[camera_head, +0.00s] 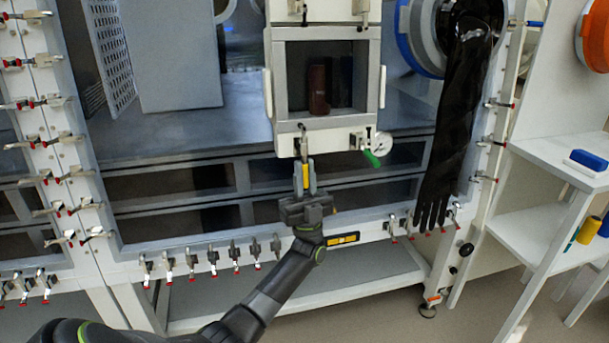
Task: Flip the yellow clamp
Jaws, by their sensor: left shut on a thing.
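The yellow clamp (305,174) is below the small grey-framed chamber (328,124) at the middle of the glovebox front. It points up and down, and its metal upper part (303,142) reaches up to the chamber's lower edge. My left gripper (305,187) comes up from below and is shut on the clamp, its two fingers on either side of the yellow part. The fingers hide part of the clamp. My right gripper is not in view.
A long black glove (452,130) hangs farther right. Several red-tipped clamps line the frame. A white shelf (540,235) stands at the right.

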